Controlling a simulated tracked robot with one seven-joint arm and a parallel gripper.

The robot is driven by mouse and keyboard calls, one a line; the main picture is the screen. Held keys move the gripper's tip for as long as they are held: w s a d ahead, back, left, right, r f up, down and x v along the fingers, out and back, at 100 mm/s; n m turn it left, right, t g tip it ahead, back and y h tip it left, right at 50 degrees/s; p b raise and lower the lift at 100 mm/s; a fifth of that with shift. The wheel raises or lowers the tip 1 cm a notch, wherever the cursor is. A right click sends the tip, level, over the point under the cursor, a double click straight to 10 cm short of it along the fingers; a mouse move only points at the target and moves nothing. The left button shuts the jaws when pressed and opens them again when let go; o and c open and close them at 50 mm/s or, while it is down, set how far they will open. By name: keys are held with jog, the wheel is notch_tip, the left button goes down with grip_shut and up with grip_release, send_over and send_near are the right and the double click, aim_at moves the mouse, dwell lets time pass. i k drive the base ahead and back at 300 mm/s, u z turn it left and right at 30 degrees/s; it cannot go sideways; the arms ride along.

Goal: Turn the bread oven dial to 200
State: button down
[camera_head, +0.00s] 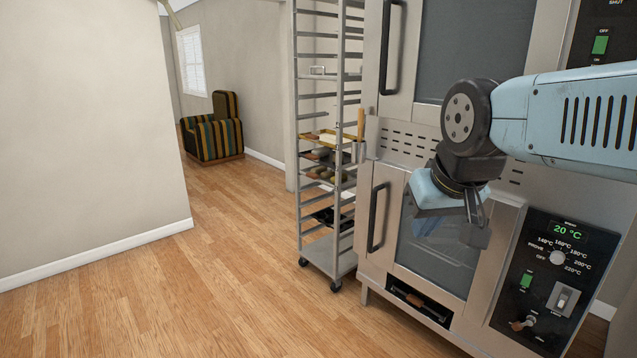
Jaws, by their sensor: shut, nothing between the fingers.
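The lower bread oven has a black control panel (518,272) at the right. Its white round dial (557,258) is ringed by labels from OFF and PROVE up through 140, 160, 180, 200 and 220 °C. The dial's pointer is too small to read. The green display (567,231) above it reads 20 °C. My gripper (476,237) is shut and empty, pointing downward in front of the lower oven's glass door, to the left of the dial and apart from it.
A green switch (526,281), a grey toggle switch (562,299) and a small lower knob (522,323) share the panel. The oven door handle (377,217) is left of the glass. A wheeled rack (303,220) with trays stands left of the oven. The wooden floor is clear.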

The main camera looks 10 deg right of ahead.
aim_at(557, 257)
jog(key=z, duration=1.75)
jog(key=k, duration=0.55)
jog(key=u, duration=0.05)
jog(key=i, duration=0.55)
jog(key=u, duration=0.1)
